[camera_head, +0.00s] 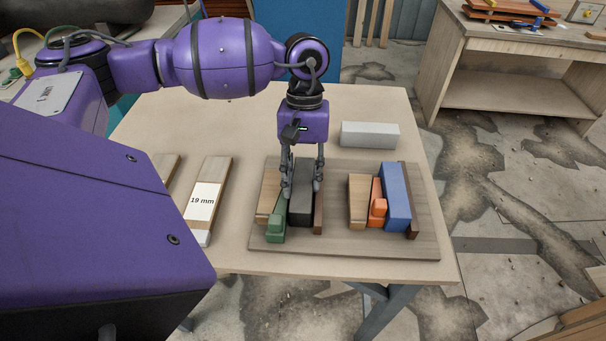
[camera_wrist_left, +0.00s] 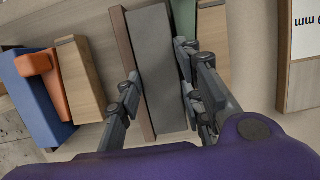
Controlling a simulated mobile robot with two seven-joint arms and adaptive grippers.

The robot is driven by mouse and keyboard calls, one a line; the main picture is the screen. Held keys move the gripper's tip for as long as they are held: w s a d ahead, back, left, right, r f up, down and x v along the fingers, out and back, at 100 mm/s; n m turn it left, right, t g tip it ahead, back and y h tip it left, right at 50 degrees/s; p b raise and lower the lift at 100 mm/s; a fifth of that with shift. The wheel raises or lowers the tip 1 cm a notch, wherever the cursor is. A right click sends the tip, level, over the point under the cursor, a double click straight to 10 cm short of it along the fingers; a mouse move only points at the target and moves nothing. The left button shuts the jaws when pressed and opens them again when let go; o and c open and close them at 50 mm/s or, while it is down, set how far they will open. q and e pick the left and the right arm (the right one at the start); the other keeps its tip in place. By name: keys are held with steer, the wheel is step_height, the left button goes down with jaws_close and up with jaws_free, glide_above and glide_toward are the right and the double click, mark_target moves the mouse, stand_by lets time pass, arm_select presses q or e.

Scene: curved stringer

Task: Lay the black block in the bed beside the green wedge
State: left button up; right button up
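The black block (camera_head: 301,207) lies lengthwise in the left bed of the wooden board, between the green wedge (camera_head: 275,226) and a dark brown strip (camera_head: 319,214). In the left wrist view the block (camera_wrist_left: 154,65) looks dark grey, with the brown strip (camera_wrist_left: 128,60) along its left side. The fingers look slightly wider than the block, one over the brown strip and one on the wedge side. My right gripper is not in view.
The board (camera_head: 345,245) has a second group to the right: a wood piece (camera_head: 357,202), an orange wedge (camera_head: 377,207) and a blue block (camera_head: 396,197). A grey bar (camera_head: 370,135) lies behind. A "19 mm" piece (camera_head: 203,200) lies left on the table (camera_head: 245,120).

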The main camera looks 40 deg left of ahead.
arm_select(q)
steer(key=o, duration=0.4)
steer(key=shift+o, duration=0.2)
steer(key=shift+r, duration=0.25)
steer(key=shift+w+r, duration=0.15)
steer(key=shift+r, duration=0.15)
steer(key=b+v, duration=0.1)
steer(key=v, duration=1)
steer(key=shift+a+r, duration=0.1)
